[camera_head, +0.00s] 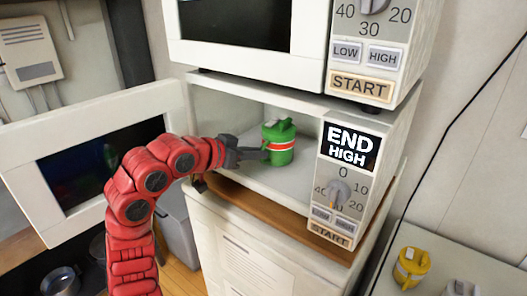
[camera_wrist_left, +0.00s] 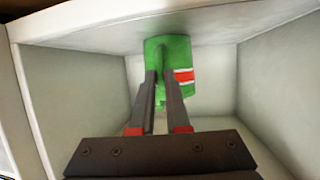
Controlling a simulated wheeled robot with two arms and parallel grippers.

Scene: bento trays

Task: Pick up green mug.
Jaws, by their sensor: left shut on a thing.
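The green mug (camera_head: 279,146) has a red and white band and a green lid. It stands inside the open lower microwave (camera_head: 262,185), near the right side of the opening. My left gripper (camera_head: 262,154) reaches into the microwave from the left and is shut on the mug. In the left wrist view the fingers (camera_wrist_left: 163,80) close on the near side of the green mug (camera_wrist_left: 180,50), seemingly at its handle. The wrist view looks upside down, so I cannot tell whether the mug is lifted. My right gripper is not in view.
The microwave door (camera_head: 85,150) stands open at the left, beside my red arm. A second microwave (camera_head: 250,55) sits directly above. The control panel (camera_head: 345,180) borders the opening on the right. A yellow mug (camera_head: 411,266) stands on the counter at lower right.

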